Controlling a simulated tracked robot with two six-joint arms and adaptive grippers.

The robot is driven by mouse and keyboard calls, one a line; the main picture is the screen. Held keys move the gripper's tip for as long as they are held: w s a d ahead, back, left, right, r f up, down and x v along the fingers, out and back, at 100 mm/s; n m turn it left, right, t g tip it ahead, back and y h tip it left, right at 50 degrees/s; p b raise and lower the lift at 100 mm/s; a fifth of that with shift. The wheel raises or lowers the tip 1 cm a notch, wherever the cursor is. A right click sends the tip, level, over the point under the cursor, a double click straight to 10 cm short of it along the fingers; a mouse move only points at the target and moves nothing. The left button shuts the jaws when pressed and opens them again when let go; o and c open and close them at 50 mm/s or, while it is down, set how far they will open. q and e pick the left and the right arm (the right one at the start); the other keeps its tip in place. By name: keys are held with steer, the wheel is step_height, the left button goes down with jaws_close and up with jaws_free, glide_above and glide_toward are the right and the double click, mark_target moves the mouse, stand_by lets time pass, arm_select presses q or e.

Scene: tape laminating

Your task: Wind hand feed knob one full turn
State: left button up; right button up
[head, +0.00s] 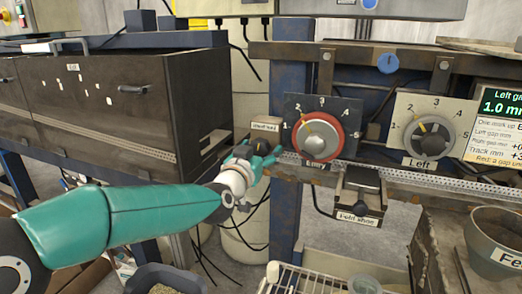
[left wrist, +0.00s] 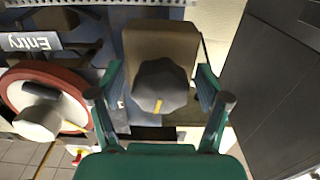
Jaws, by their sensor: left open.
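The hand feed knob (left wrist: 160,84) is a dark, faceted knob with a yellow mark, on a tan box (left wrist: 150,42) in the left wrist view. In the head view the knob (head: 260,146) shows partly behind my fingers, below a small label plate (head: 265,126) too small to read surely. My left gripper (head: 252,158) is open at the knob. In the left wrist view its two green fingers (left wrist: 160,88) stand either side of the knob, with visible gaps on both sides. My right gripper is in neither view.
The red-ringed Entry dial (head: 318,137) is just right of the gripper, and the Left dial (head: 430,137) is farther right. A dark cabinet (head: 110,95) stands to the left.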

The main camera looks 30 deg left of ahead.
arm_select(q)
steer(key=c, duration=1.2)
steer(key=shift+o, duration=0.2)
steer(key=shift+f+n+b, duration=0.2)
steer(key=shift+n+b, duration=0.2)
steer(key=shift+b, duration=0.25)
steer(key=shift+r+n+b, duration=0.15)
steer(key=shift+n+b, duration=0.3)
steer(key=shift+n, duration=0.25)
steer(key=o, duration=1.2)
steer(key=shift+c, duration=0.2)
steer(key=v, duration=1.2)
